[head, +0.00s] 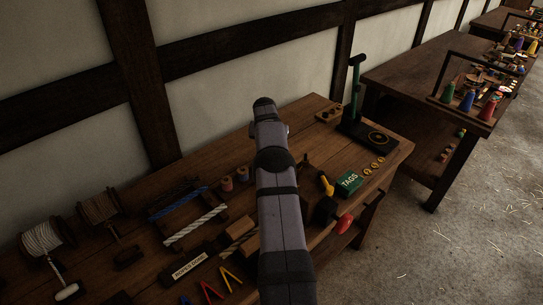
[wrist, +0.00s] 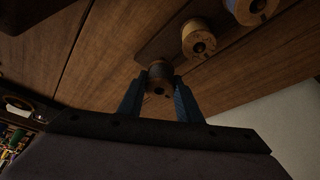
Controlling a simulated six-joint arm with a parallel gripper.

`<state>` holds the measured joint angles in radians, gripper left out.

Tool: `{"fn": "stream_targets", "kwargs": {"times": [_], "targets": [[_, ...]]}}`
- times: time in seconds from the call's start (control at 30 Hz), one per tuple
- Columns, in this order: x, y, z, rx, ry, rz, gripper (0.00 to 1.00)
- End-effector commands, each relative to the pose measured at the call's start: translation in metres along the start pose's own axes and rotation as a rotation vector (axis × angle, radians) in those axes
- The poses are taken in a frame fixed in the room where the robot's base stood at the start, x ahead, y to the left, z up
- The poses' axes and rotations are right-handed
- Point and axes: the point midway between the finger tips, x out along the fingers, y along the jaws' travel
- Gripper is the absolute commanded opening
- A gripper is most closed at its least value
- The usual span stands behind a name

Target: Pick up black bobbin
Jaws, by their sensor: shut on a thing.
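The black bobbin (wrist: 160,69), a dark-wound spool with wooden ends, shows in the wrist view at the far end of a short row of spools. My gripper (wrist: 160,80) has its two blue fingers shut on it, one on each side. The bobbin is still close to its wooden rack (wrist: 156,46); I cannot tell whether it touches it. In the head view my arm hides both the gripper and the black bobbin.
White rope (head: 195,227), a green tags box (head: 348,182), a green-posted stand (head: 356,90) and a red-ended tool (head: 344,223) lie around on the bench.

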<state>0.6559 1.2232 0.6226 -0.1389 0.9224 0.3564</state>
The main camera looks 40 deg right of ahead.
Motion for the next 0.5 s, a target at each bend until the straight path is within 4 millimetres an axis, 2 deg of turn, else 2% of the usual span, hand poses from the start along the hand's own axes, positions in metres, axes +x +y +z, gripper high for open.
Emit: {"fn": "stream_targets", "kwargs": {"times": [0.3, 0.5], "targets": [[-0.049, 0.0, -0.021, -0.001, 0.003, 0.0, 0.1], [-0.063, 0.0, -0.027, 0.0, 0.001, 0.0, 0.1]]}}
